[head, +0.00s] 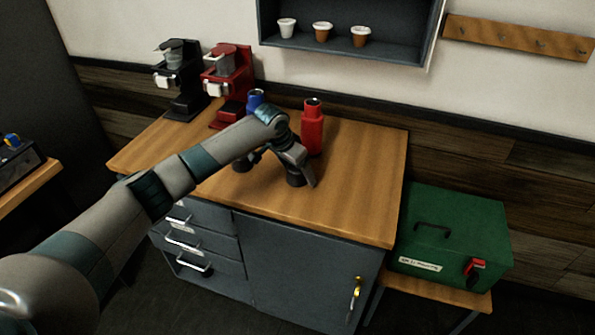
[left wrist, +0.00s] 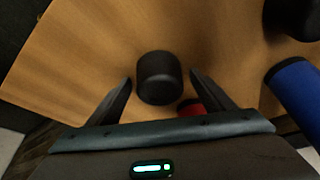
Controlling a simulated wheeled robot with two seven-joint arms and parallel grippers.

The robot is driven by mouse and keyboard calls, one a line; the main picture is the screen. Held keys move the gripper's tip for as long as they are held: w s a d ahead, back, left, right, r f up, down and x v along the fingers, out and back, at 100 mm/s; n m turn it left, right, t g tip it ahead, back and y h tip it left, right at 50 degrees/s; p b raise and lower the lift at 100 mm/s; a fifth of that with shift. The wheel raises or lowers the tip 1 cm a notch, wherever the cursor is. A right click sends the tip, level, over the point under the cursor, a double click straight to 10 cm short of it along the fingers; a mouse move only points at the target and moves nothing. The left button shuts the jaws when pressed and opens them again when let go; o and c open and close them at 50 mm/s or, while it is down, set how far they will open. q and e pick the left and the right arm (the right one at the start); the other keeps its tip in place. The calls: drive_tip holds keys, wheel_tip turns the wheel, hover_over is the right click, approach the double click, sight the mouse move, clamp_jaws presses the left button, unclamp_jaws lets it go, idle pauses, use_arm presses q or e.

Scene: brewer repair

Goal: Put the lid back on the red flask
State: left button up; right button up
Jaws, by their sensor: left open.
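The red flask (head: 313,133) stands upright on the wooden counter, with a dark opening at its top and no lid on it. A short black cylindrical lid (left wrist: 158,78) sits on the counter between the fingers of my left gripper (left wrist: 160,76). The fingers are open, one on each side, with a visible gap around the lid. In the head view my left gripper (head: 303,180) is low over the counter, in front of the red flask, and partly hides the lid (head: 294,180). A bit of red (left wrist: 190,106) shows behind one finger in the left wrist view. My right gripper is out of view.
A blue flask (head: 256,97) stands behind my left arm, and also shows in the left wrist view (left wrist: 296,88). Another dark object (left wrist: 296,16) is near it, partly cut off. Black (head: 183,85) and red (head: 232,88) brewers stand back left. The counter's right side is clear.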

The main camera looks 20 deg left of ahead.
use_arm(q)
drive_tip(key=c, duration=1.1)
drive_tip(key=shift+r, duration=0.15)
drive_tip(key=shift+r+b, duration=0.45)
drive_tip(key=shift+r, duration=0.15)
wheel_tip(320, 180, up, 2)
drive_tip(key=shift+r+b, duration=0.1)
drive_tip(key=shift+b, duration=0.5)
drive_tip(key=s+d+r+b, duration=0.1)
drive_tip(key=s+d+r, duration=0.1)
drive_tip(key=d, duration=0.1)
drive_tip(key=s+d+r+b, duration=0.1)
drive_tip(key=d+r, duration=0.2)
drive_tip(key=s+d+r+b, duration=0.1)
drive_tip(key=s+d+r, duration=0.1)
drive_tip(key=d, duration=0.2)
drive_tip(key=shift+s+d+r, duration=0.1)
drive_tip(key=shift+s+r, duration=0.1)
drive_tip(key=shift+s, duration=0.1)
